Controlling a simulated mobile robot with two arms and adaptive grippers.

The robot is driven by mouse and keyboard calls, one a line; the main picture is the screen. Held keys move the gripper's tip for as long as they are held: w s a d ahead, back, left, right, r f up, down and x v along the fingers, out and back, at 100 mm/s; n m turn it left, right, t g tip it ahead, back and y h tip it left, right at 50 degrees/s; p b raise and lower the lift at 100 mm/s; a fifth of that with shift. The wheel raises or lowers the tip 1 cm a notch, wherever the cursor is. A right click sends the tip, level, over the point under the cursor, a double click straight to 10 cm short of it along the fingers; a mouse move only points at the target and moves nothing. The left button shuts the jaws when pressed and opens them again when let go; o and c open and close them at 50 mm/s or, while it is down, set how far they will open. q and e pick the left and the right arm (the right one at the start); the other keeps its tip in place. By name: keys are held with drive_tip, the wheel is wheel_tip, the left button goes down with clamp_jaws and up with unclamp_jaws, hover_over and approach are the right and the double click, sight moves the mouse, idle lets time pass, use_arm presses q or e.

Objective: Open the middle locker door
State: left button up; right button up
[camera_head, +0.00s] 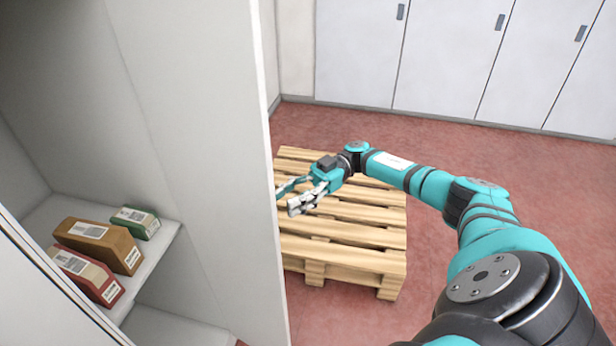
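A tall pale locker door (215,130) stands swung open in the left half of the view, its free edge running down the picture's middle. I cannot tell from this view alone which locker it belongs to. Left of it the locker's inside shows, with a shelf (158,252). My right gripper (287,197) is just right of the door's free edge, on the door's outer side. Its fingers look spread, with nothing between them, and they appear apart from the door. The door's handle is hidden. My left gripper is out of view.
A brown box (105,245), a red box (85,275) and a green box (135,222) lie on the shelf. A wooden pallet (345,255) lies on the red floor below my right arm. Grey cabinets (440,60) line the back. Floor at right is clear.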

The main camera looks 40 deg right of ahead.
drive_tip(key=d, duration=0.7)
drive_tip(key=shift+d, duration=0.3)
drive_tip(key=shift+c, duration=0.2)
